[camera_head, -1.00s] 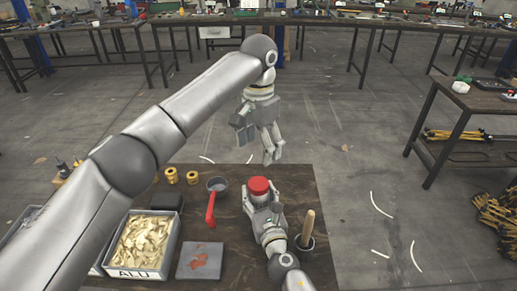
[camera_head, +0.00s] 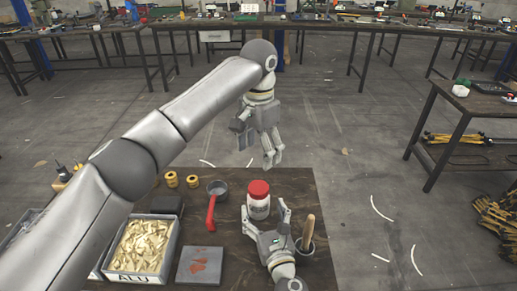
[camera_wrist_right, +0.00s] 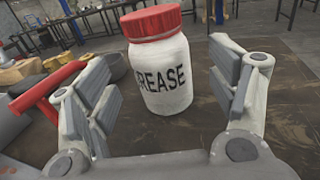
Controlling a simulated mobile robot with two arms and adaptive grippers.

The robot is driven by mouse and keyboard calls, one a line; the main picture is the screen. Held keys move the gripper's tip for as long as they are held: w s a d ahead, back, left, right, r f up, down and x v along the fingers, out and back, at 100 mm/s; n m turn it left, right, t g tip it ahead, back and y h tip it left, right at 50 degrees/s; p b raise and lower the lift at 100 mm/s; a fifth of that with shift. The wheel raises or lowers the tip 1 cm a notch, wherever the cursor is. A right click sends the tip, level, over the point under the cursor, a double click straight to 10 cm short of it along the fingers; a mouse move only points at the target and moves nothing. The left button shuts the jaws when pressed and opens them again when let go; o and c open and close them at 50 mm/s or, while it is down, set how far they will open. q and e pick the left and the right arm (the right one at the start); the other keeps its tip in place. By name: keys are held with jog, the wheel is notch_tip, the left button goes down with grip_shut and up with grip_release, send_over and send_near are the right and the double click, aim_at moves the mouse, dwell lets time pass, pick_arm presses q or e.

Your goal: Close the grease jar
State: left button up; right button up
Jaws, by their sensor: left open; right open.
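The grease jar (camera_head: 258,206) is white and stands upright on the dark table. Its red lid (camera_head: 259,188) sits on top of it. In the right wrist view the jar (camera_wrist_right: 166,80), lettered "GREASE" with the first letter partly out of sight, stands between and beyond the open fingers, under the red lid (camera_wrist_right: 150,22). My right gripper (camera_head: 268,216) is open, just in front of the jar and apart from it. My left gripper (camera_head: 272,160) is open and empty, pointing down in the air above and behind the jar.
A pan with a red handle (camera_head: 211,212) is left of the jar. A cup with a wooden-handled tool (camera_head: 307,232) stands close at the right. A bin marked ALU (camera_head: 142,276), a grey plate (camera_head: 200,265) and yellow spools (camera_head: 172,179) are farther left.

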jog(key=shift+v, duration=1.3)
